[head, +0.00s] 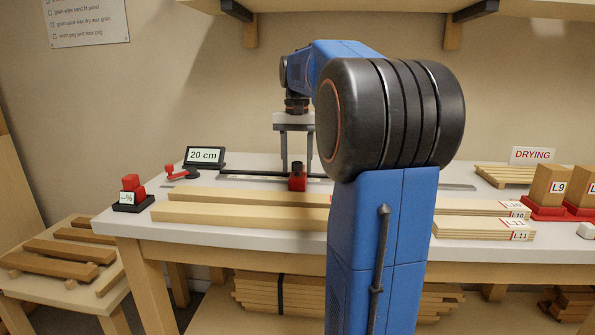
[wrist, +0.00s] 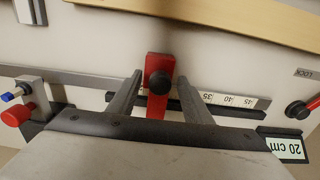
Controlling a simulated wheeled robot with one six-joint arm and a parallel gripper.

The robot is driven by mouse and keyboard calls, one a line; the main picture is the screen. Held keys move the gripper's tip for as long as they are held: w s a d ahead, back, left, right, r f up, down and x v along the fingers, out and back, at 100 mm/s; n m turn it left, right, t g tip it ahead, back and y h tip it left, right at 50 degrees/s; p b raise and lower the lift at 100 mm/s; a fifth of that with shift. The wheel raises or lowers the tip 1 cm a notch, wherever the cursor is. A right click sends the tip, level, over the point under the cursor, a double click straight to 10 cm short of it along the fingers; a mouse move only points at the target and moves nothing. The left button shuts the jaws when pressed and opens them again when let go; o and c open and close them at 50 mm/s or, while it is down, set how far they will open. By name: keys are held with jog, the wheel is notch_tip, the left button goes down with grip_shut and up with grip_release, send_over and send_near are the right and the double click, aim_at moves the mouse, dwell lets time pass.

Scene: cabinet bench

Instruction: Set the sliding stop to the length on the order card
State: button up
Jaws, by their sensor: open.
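The order card (head: 205,156) is a small black display reading "20 cm"; it also shows in the wrist view (wrist: 288,149). The sliding stop (head: 297,183) is a red block with a black knob on a dark rail. In the wrist view the stop (wrist: 158,59) sits between my fingers. My gripper (wrist: 158,79) is open, fingers down on both sides of the knob, with gaps visible. A red lock lever (wrist: 301,109) lies near the card, beside a "LOCK" label.
Long wooden strips (head: 240,213) lie along the bench front. A red stamp on a black pad (head: 132,193) stands at the left corner. Labelled strip stacks (head: 480,228) and blocks (head: 549,185) are at the right. A metal fitting with a red knob (wrist: 14,115) shows in the wrist view.

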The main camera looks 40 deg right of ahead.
jog(key=c, duration=0.8)
jog(key=shift+w+a, duration=2.35)
jog(key=shift+w, duration=0.35)
jog(key=shift+w+a, duration=2.3)
jog(key=shift+w, duration=0.2)
jog(key=shift+w+a, duration=2)
jog(key=shift+w, duration=0.25)
